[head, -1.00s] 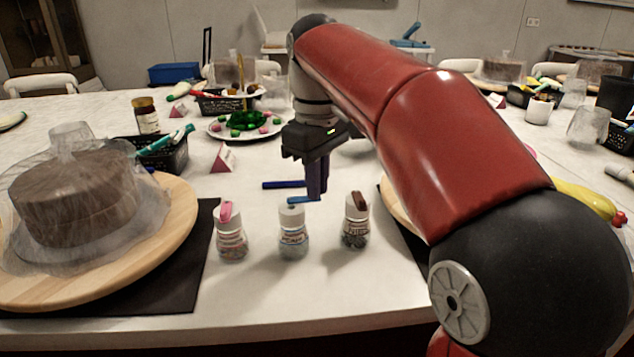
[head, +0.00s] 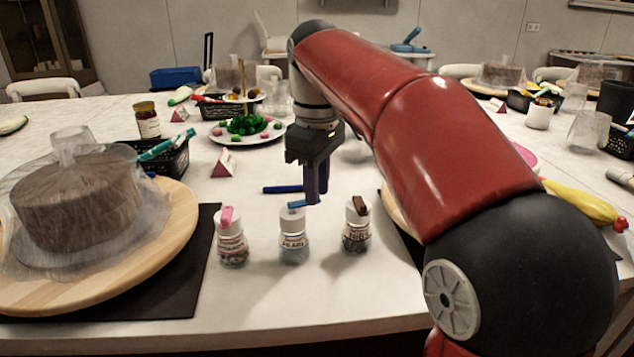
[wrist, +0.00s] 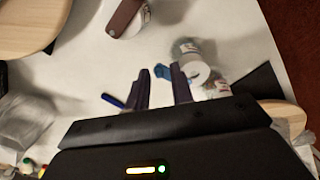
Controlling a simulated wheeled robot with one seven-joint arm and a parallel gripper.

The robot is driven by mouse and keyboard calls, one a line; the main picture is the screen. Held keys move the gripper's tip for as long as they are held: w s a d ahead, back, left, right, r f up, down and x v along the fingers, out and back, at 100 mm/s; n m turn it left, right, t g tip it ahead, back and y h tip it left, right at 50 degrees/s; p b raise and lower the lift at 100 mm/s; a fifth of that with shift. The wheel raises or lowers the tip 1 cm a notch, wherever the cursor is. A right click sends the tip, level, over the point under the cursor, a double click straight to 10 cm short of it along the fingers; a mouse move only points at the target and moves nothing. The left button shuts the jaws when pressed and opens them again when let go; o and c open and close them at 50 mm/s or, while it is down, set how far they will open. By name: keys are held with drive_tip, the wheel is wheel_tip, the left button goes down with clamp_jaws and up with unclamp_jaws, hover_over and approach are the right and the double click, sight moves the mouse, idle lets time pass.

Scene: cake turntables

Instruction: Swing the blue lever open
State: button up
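Three small jars with white lids stand in a row at the front of the table. The middle jar (head: 294,246) carries the blue lever (head: 296,204) on its lid; the left jar has a pink lever (head: 227,216) and the right jar a brown lever (head: 360,205). My gripper (head: 316,198) points down just right of the blue lever at lid height. In the wrist view its fingers (wrist: 160,84) stand apart with a gap. The blue lever (wrist: 162,71) shows near the fingertips, close to the right finger; I cannot tell whether they touch.
A blue pen (head: 283,189) lies behind the jars. A covered cake (head: 78,200) on a wooden turntable stands at left on a black mat (head: 190,275). A black basket (head: 165,157) and a plate of sweets (head: 262,139) are further back.

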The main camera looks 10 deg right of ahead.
drive_tip(key=shift+o, duration=0.6)
drive_tip(key=shift+r, duration=3.9)
